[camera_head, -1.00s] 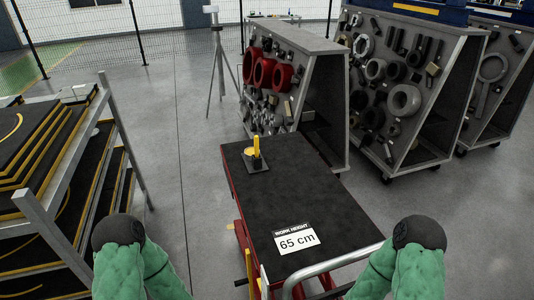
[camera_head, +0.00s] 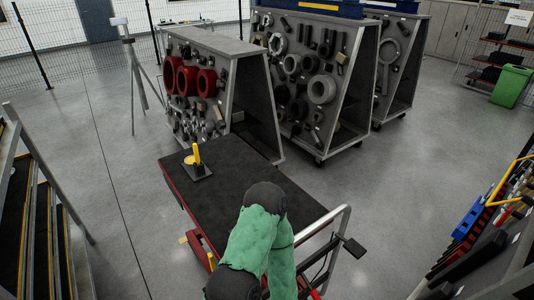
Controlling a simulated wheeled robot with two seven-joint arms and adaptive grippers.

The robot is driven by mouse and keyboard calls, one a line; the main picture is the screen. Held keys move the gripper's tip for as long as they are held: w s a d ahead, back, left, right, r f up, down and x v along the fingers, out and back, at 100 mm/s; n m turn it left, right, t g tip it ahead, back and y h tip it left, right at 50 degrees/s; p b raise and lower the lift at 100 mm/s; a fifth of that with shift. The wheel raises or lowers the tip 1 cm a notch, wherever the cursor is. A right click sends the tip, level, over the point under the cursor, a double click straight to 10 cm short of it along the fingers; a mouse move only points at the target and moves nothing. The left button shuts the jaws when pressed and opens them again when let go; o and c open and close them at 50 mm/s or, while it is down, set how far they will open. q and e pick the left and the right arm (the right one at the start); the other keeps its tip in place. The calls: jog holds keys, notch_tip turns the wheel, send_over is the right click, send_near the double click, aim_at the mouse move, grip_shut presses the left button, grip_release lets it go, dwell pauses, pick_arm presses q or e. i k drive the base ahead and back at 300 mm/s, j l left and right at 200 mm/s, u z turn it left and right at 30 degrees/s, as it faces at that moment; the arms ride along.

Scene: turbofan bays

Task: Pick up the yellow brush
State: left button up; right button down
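The yellow brush (camera_head: 196,153) stands upright on a small dark square base with a yellow round part, near the far left corner of the black-topped cart (camera_head: 226,198). The cart has a red frame and a metal push handle at its near right. One of my green-sleeved arms reaches over the near end of the cart, well short of the brush. Neither gripper's fingers can be made out. The sign on the cart top is hidden behind my arm.
Slanted tool racks (camera_head: 207,92) with red and grey rings stand just behind the cart. A tripod (camera_head: 137,75) is at the back left. Shelving (camera_head: 38,210) borders the left edge, and a tool rack (camera_head: 486,215) borders the right. A green bin (camera_head: 511,86) stands far right. Floor is clear on both sides.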

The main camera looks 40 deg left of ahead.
aim_at(196, 152)
jog(key=j+z, duration=0.15)
jog(key=z, duration=0.35)
jog(key=j+z, duration=0.15)
jog(key=z, duration=0.3)
jog(key=j+z, duration=0.15)
jog(key=z, duration=0.35)
jog(key=j+z, duration=0.1)
jog(key=z, duration=0.35)
